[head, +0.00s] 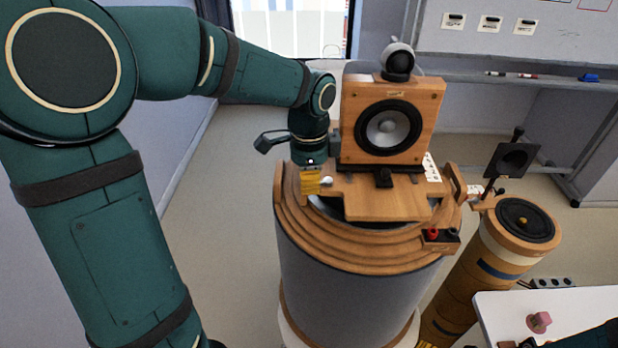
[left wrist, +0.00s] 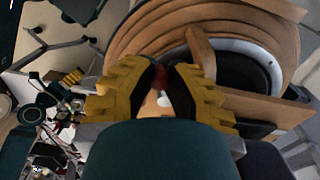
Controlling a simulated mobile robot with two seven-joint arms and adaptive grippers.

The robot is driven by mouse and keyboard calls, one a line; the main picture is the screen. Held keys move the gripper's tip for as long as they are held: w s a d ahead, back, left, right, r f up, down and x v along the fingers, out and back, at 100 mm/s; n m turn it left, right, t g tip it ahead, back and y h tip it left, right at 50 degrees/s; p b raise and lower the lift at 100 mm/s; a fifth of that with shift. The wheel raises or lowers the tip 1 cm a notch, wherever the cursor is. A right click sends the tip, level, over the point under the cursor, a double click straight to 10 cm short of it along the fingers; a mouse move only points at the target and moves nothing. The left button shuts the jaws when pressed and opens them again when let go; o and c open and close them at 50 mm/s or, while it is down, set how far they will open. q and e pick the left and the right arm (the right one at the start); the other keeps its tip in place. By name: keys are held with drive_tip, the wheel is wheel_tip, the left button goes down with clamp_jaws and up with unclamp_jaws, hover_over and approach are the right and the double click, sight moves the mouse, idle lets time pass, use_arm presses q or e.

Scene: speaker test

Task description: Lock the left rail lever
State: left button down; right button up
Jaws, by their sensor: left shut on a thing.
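My left gripper (head: 311,182) has its yellow fingers down at the left side of the round wooden turntable top (head: 350,255). It is shut on what appears to be the left rail lever, mostly hidden by the fingers. In the left wrist view, the gripper (left wrist: 162,92) has its dark pads close together, with a blurred reddish bit between them. A small white knob (head: 327,180) shows just right of the fingers; a white spot (left wrist: 164,101) also shows between them in the wrist view. The lever's angle cannot be told. My right gripper is not in view.
A wooden speaker (head: 391,128) stands on a wooden board (head: 385,203) right of the gripper, with a grey round device (head: 398,60) on top. A terminal block (head: 440,240) sits at the front right rim. A wooden column (head: 485,270) and white table (head: 560,315) stand further right.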

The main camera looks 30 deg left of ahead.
use_arm(q)
drive_tip(key=shift+d+n+p, duration=0.2)
drive_tip(key=shift+d+n, duration=0.6)
drive_tip(key=shift+n, duration=1.45)
drive_tip(key=shift+d+n+p, duration=0.2)
drive_tip(key=shift+d+n, duration=0.55)
drive_tip(key=shift+n, duration=1.55)
drive_tip(key=shift+d+n+p, duration=0.2)
drive_tip(key=shift+d+n, duration=0.6)
drive_tip(key=shift+n, duration=1.45)
drive_tip(key=c, duration=0.9)
unclamp_jaws()
wheel_tip(320, 180, up, 12)
drive_tip(key=shift+s, duration=0.1)
